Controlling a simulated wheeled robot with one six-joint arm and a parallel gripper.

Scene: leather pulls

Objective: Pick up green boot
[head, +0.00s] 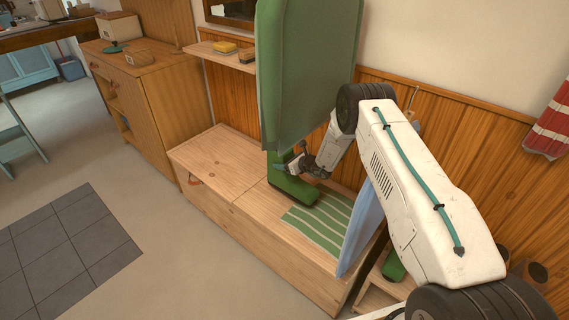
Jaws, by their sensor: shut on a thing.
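The green boot (288,184) is at the wooden bench, beside a green and white striped mat (318,222). My gripper (297,167) comes in from the right and is shut on the boot at its upper part. The fingertips are small and partly hidden against the boot. The boot looks upright; I cannot tell whether its sole touches the bench. A large green hanging coat (305,75) covers what is above the boot.
The long wooden bench (222,165) has clear top to the left. A blue panel (358,235) stands at the mat's right. Another green object (393,266) is low at the right. A shelf (222,53) holds sponges. A wooden cabinet (160,95) stands at the left.

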